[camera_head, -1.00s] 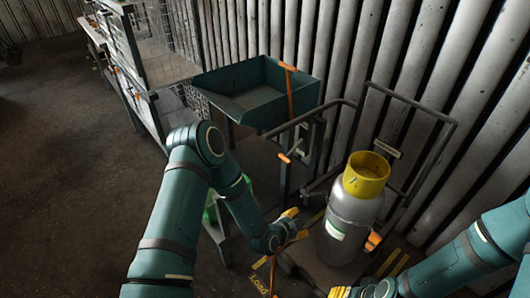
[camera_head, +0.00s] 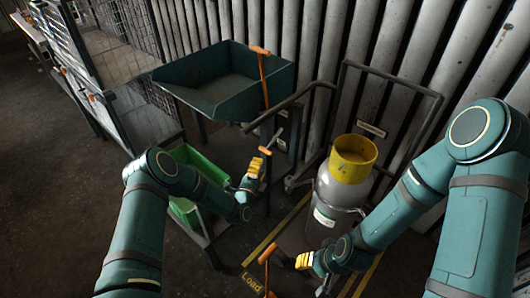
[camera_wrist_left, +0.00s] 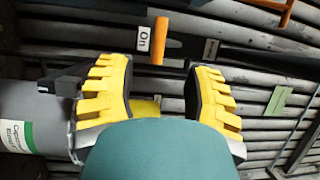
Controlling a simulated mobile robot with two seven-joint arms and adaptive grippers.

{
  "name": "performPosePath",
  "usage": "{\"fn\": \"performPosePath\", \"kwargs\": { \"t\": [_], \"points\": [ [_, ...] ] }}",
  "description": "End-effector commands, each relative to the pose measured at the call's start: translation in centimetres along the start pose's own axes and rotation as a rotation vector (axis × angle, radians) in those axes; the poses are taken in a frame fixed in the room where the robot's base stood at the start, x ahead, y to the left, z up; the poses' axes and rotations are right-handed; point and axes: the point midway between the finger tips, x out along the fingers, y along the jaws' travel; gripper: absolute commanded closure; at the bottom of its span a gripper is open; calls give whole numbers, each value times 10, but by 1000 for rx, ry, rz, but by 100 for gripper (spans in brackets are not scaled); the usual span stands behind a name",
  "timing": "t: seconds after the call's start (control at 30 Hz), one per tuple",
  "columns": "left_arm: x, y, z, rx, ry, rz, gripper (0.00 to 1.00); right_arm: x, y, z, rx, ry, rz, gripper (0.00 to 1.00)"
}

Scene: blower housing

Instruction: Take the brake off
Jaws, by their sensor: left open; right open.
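Nothing in view is labelled as a brake, so I cannot tell for sure which lever it is. A short orange-handled lever (camera_head: 265,150) sticks out below the teal tray, near the trolley frame. My left gripper (camera_head: 256,173) is just below this handle, with yellow fingers. In the left wrist view my left gripper (camera_wrist_left: 160,95) is open, and an orange handle (camera_wrist_left: 160,40) shows beyond the fingers, beside an "On" label (camera_wrist_left: 143,39). They look apart. Another orange-topped lever (camera_head: 267,256) stands low by the "Load" floor marking. My right gripper (camera_head: 304,260) is open and empty near it.
A grey gas cylinder with a yellow collar (camera_head: 353,158) stands on a trolley with a tubular frame (camera_head: 393,84). A teal tray (camera_head: 222,100) has a tall orange-topped lever (camera_head: 262,75) at its side. A green bin (camera_head: 197,165) sits behind my left arm. A corrugated wall closes the back.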

Motion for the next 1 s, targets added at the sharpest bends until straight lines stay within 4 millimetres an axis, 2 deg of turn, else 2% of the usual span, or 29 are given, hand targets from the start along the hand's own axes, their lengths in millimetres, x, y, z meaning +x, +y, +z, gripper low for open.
{"fn": "performPosePath", "kwargs": {
  "t": [0.2,0.4,0.6,0.9,0.93,1.0],
  "points": [
    [44,2,0,-1,-1,-2,49,11,4,-1,-1,5,0,53],
    [73,2,0,-2,-1,-1,49,18,6,-2,-2,9,0,53],
    [85,1,0,-2,0,1,49,20,7,-2,-2,11,0,53],
    [87,0,0,-2,0,1,49,20,7,-2,-2,11,0,53],
    [87,0,0,-2,0,1,53,20,7,-2,-2,11,0,53],
    [87,0,0,-2,0,1,78,20,7,-2,-2,11,0,53]
  ]
}}
